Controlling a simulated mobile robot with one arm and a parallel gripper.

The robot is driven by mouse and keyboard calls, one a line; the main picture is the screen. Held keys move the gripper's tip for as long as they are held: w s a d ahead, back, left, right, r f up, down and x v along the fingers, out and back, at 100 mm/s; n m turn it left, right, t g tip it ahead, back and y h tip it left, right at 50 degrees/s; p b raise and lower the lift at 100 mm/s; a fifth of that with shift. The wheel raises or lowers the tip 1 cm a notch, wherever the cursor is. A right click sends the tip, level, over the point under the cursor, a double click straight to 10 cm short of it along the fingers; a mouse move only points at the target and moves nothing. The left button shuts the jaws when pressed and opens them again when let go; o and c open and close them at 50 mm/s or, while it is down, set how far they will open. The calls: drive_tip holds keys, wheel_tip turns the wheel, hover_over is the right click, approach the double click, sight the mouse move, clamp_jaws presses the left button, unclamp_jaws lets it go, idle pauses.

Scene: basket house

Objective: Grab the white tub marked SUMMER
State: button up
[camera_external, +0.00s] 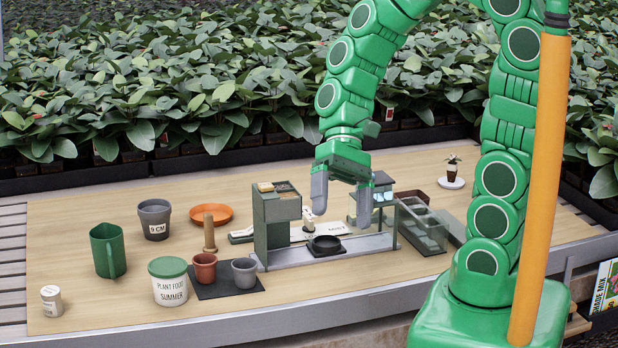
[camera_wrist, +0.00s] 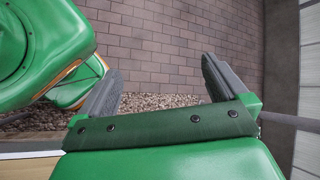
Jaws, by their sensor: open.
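The white tub (camera_external: 170,287) has a green lid and reads PLANT FOOD and SUMMER. It stands upright at the front left of the wooden table, in the external view. My gripper (camera_external: 343,204) hangs fingers down above the middle of the table, near the green-grey machine, to the right of the tub and well apart from it. Its two grey fingers are spread with nothing between them that I can see them grip. In the wrist view the gripper (camera_wrist: 165,82) is also open, facing a brick wall and gravel. The tub does not show there.
Close right of the tub, a terracotta pot (camera_external: 205,268) and a grey pot (camera_external: 245,273) stand on a dark mat. A green jug (camera_external: 107,251) is behind left, a small white jar (camera_external: 52,301) far left. The green-grey machine (camera_external: 278,225) stands between tub and gripper.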

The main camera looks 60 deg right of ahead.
drive_tip(key=w+a+f+m+t+y, duration=0.15)
drive_tip(key=w+a+m+y, duration=0.3)
drive_tip(key=w, duration=0.55)
drive_tip(key=m+t, duration=0.9)
drive_tip(key=m, duration=0.4)
approach(177, 265)
drive_tip(key=s+a+r, duration=0.5)
drive_tip(key=a+r, duration=0.4)
drive_tip(key=a, duration=0.1)
drive_tip(key=w+d+f+m+t+h, duration=0.1)
drive_tip(key=d+f, duration=0.1)
drive_tip(key=f, duration=0.1)
drive_tip(key=w+d+f+m+t+h, duration=0.1)
drive_tip(key=w+d+f+m, duration=0.1)
drive_tip(key=f, duration=0.2)
drive_tip(key=w+d+f+m+t+h, duration=0.1)
drive_tip(key=w+d+f+m, duration=0.1)
drive_tip(key=d+f, duration=0.1)
drive_tip(key=shift+f+h, duration=0.2)
drive_tip(key=shift+h, duration=0.05)
drive_tip(key=shift+x, duration=3.75)
drive_tip(key=shift+s, duration=0.1)
drive_tip(key=c, duration=1)
